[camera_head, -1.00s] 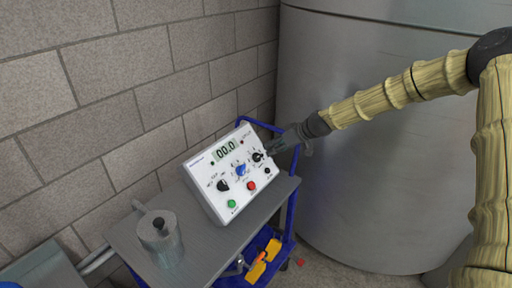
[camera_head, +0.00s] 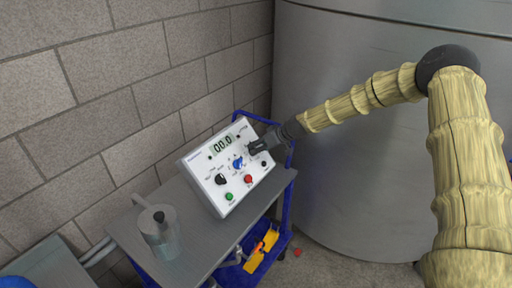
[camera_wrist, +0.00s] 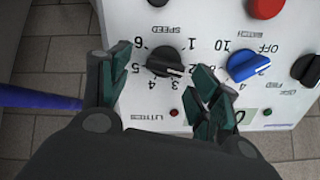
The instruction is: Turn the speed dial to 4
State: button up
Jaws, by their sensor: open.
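The speed dial (camera_wrist: 165,60) is a black knob on the white control box (camera_head: 205,180), seen upside down in the wrist view. Numbers from 1 to 6 ring it, under the word SPEED. In the head view my gripper (camera_head: 258,147) covers most of the dial at the box's right side.
A blue knob (camera_wrist: 248,65) sits close beside one finger. Red (camera_head: 248,179) and green (camera_head: 229,197) buttons and another black knob (camera_head: 221,179) share the panel. The display (camera_head: 222,144) reads 00.0. A metal jug (camera_head: 160,235) stands on the grey cart top (camera_head: 195,255).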

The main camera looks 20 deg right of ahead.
jog(key=shift+s+a+r, duration=0.15)
jog(key=shift+s+a, duration=0.05)
jog(key=shift+a, duration=0.15)
jog(key=shift+w+a+f, duration=0.25)
jog(key=shift+w+f, duration=0.6)
jog(key=shift+f, duration=0.15)
jog(key=shift+s+r, duration=0.35)
jog(key=shift+w+f, duration=0.15)
jog(key=shift+w, duration=0.05)
jog(key=c, duration=1)
